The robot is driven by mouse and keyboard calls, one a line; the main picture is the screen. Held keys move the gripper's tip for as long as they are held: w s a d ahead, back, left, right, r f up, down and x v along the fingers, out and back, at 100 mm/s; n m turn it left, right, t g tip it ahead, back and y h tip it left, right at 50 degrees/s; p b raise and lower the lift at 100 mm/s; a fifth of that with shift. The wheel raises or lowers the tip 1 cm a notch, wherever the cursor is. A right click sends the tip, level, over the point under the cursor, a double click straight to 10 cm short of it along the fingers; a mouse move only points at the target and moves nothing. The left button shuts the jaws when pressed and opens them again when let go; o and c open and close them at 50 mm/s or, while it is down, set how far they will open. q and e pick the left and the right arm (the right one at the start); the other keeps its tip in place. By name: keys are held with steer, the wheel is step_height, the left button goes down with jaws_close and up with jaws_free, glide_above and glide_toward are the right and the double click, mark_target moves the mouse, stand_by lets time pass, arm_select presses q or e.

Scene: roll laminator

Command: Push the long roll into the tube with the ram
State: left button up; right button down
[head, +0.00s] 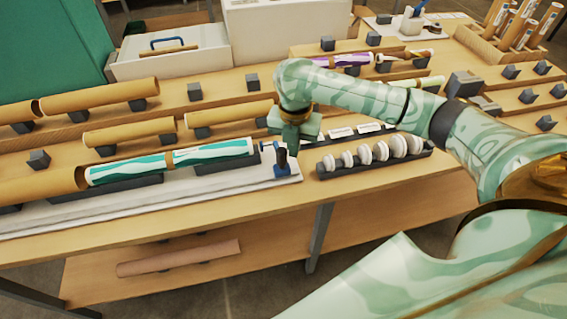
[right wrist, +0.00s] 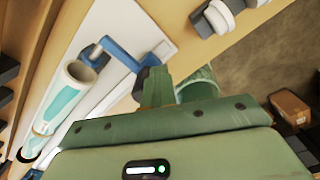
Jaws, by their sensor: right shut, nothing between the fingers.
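A teal-and-white patterned roll shows as two lengths in line, a left one (head: 130,169) and a right one (head: 212,152). The left length's far end meets the mouth of a brown tube (head: 45,186); how far it reaches inside is hidden. The ram (head: 281,169), blue with a dark grip, stands right of the roll's right end. In the right wrist view, the blue ram (right wrist: 122,54) has its tip near the open roll end (right wrist: 79,73); I cannot tell whether they touch. My right gripper (head: 292,148) is shut and empty, right beside the ram's grip; contact is unclear. My left gripper is out of view.
The roll lies over dark supports on a pale base (head: 200,190) along the table's front. A dark rack of white discs (head: 365,156) stands to the right. Brown tubes (head: 128,131) on dark blocks lie behind. A pinkish tube (head: 180,257) lies on the lower shelf.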

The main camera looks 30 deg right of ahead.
steer(key=w+a+p, duration=0.1)
steer(key=a, duration=0.3)
steer(key=w+a+p, duration=0.1)
steer(key=a+p, duration=0.1)
steer(key=a, duration=0.3)
steer(key=w+a+p, duration=0.1)
steer(key=a+p, duration=0.1)
steer(key=a, duration=0.2)
steer(key=shift+w+a+f, duration=0.25)
steer(key=shift+w+a, duration=0.35)
steer(key=shift+a, duration=0.4)
